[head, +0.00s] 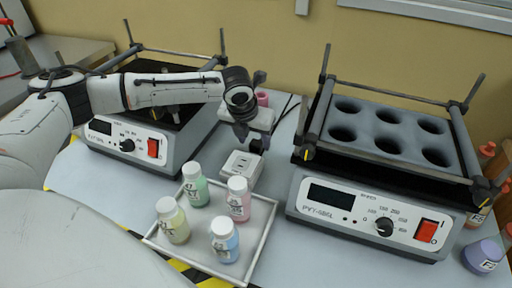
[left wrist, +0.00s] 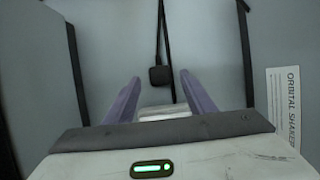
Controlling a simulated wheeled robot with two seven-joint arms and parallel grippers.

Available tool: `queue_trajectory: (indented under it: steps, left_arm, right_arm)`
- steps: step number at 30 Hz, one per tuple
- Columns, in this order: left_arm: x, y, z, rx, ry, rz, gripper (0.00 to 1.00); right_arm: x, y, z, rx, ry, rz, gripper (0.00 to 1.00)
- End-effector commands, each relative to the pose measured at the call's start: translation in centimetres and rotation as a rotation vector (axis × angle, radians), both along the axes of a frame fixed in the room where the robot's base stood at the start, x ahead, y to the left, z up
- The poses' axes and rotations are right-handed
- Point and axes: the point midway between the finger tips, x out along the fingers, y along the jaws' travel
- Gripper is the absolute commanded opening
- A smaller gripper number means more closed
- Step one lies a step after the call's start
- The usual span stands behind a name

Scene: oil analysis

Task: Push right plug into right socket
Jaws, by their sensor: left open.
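A white socket block (head: 242,168) lies on the table between the two shakers in the head view. A black plug (head: 259,146) is at its back right edge; I cannot tell whether it touches the socket. In the left wrist view the plug (left wrist: 158,75) hangs on a dark cable, between and beyond the purple fingers, and the white socket (left wrist: 164,112) shows partly behind my gripper's body. My left gripper (head: 251,105) is open and empty, just above and behind the plug. My right gripper is not in view.
A second white block (head: 261,119) lies behind, partly hidden by my left gripper. The left shaker (head: 125,144) and right shaker (head: 365,215) flank the gap. A white tray (head: 262,241) with several bottles stands in front. Several other bottles stand at the far right.

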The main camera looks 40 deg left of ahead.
Motion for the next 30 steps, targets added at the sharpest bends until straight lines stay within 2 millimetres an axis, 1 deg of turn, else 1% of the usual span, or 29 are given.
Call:
queue_trajectory:
  steps: [1,5,16,20,21,23,24,30]
  left_arm:
    - [0.3,0.0,-0.9,-0.001,0.0,0.0,0.5]
    - [0.7,0.2,-1.9,0.0,-0.001,0.0,0.5]
    - [0.8,0.2,-1.9,0.0,-0.001,0.0,0.5]
    - [0.8,0.2,-1.9,0.0,-0.001,0.0,0.28]
    - [0.8,0.2,-1.9,0.0,-0.001,0.0,0.21]
    - [0.8,0.2,-1.9,-0.001,-0.001,0.0,0.11]
    - [0.8,0.2,-1.9,-0.001,-0.001,0.0,0.08]
    - [0.8,0.2,-1.9,0.0,-0.002,0.0,0.08]
  right_arm:
    - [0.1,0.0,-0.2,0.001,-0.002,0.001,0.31]
    - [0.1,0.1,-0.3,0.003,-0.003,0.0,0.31]
    - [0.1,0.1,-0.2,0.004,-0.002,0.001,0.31]
    - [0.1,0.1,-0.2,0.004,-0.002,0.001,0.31]
    - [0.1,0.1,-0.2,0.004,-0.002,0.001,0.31]
    - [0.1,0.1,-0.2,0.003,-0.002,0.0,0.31]
    - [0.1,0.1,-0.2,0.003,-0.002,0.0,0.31]
    - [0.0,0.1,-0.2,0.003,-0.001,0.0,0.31]
